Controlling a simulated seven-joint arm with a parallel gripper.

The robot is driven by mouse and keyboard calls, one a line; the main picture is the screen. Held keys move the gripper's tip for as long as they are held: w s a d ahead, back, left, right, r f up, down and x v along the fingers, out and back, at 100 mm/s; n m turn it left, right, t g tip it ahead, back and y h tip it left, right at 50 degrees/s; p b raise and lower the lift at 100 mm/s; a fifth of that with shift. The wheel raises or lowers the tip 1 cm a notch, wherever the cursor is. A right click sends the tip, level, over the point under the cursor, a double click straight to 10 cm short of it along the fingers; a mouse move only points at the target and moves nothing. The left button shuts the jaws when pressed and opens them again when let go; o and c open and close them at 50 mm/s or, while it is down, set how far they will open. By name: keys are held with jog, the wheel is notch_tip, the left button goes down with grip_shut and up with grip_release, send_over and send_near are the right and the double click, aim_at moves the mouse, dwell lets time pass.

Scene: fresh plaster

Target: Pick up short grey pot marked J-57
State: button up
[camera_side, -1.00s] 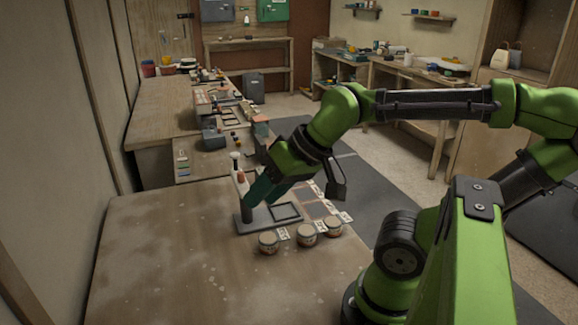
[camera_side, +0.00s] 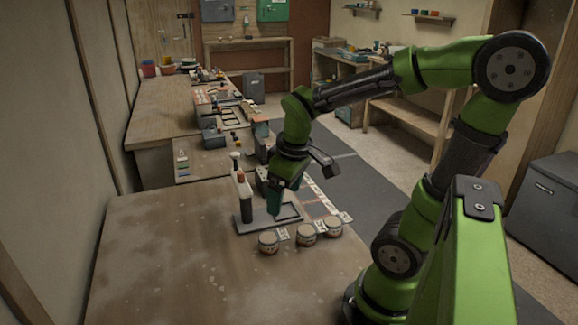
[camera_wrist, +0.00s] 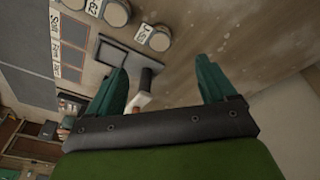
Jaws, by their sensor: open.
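Three short round pots with pale greyish lids stand in a row on the near table. The nearest pot (camera_side: 268,242) is beside a small white label (camera_side: 283,233). In the wrist view that end pot (camera_wrist: 160,40) sits by a label (camera_wrist: 143,33) that seems to read J-57, partly blurred. The middle pot (camera_side: 306,235) has a label ending in 62, and the far pot (camera_side: 333,229) is cut off in the wrist view. My gripper (camera_wrist: 163,65) is open and empty, its teal fingers apart. In the side view my gripper (camera_side: 273,208) points down over the grey tray, behind the pots.
The grey tray (camera_side: 248,226) with a square frame lies behind the pots. Upright bottles (camera_side: 245,190) stand at its left end, close to my gripper. Dark panels with white labels (camera_side: 330,205) lie to the right. The table's left front is clear.

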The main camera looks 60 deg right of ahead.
aim_at(332, 221)
jog(key=s+d+f+n+g+h, duration=0.25)
jog(key=d+n+g, duration=0.25)
jog(key=d+n, duration=0.6)
jog(key=shift+n, duration=0.6)
jog(key=x, duration=1)
jog(key=shift+s+a+f, duration=0.2)
jog(key=shift+a+f, duration=0.05)
jog(key=shift+a, duration=0.05)
jog(key=x, duration=0.4)
jog(key=shift+s+a, duration=0.1)
jog(key=shift+s, duration=0.25)
jog(key=shift+s+d+f, duration=0.1)
jog(key=shift+d+f, duration=0.1)
jog(key=shift+f, duration=0.35)
jog(key=c, duration=1.1)
jog(key=shift+r, duration=0.1)
jog(key=shift+c, duration=0.2)
